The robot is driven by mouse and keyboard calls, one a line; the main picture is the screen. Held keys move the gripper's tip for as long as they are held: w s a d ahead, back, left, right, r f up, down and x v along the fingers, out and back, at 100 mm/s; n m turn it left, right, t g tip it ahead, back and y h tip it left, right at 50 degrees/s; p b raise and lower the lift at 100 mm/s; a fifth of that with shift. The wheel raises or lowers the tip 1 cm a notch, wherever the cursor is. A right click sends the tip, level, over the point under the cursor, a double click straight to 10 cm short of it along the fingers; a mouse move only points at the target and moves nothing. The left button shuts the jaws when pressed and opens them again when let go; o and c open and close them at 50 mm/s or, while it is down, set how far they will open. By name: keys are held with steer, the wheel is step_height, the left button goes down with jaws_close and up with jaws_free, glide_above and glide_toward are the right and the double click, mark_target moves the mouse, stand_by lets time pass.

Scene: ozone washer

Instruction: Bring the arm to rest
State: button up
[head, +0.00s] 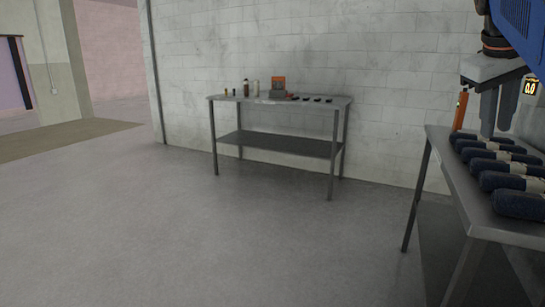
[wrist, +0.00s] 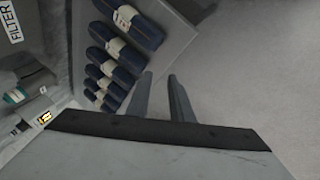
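My gripper (head: 497,130) hangs fingers-down at the upper right of the head view. It is over or near the left part of the right-hand table (head: 487,205); its exact height above it is hard to tell. In the wrist view the two grey fingers of the gripper (wrist: 160,76) stand apart with nothing between them, so it is open and empty. The arm above it is partly cut off by the picture edge.
Several dark blue cylinders (head: 515,204) with pale bands lie in a row on the right-hand table. An orange upright item (head: 460,110) stands behind them. A metal table (head: 330,103) with small items stands against the wall. The floor (head: 200,240) between is clear.

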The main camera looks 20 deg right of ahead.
steer(key=w+a+f+n+t+y, duration=0.1)
steer(key=w+a+f+y, duration=0.1)
steer(key=a+f, duration=0.95)
steer(key=w+a+f+n+t+y, duration=0.1)
steer(key=w+a+f+t+y, duration=0.1)
steer(key=a+f, duration=1)
steer(key=s+a+f, duration=0.1)
steer(key=a+f, duration=0.1)
steer(key=f, duration=0.4)
steer(key=s+a+f+y, duration=0.1)
steer(key=s+a+f, duration=0.1)
steer(key=f, duration=0.5)
steer(key=shift+s+a+f+n, duration=0.15)
steer(key=shift+f+n, duration=0.1)
steer(key=shift+n, duration=0.05)
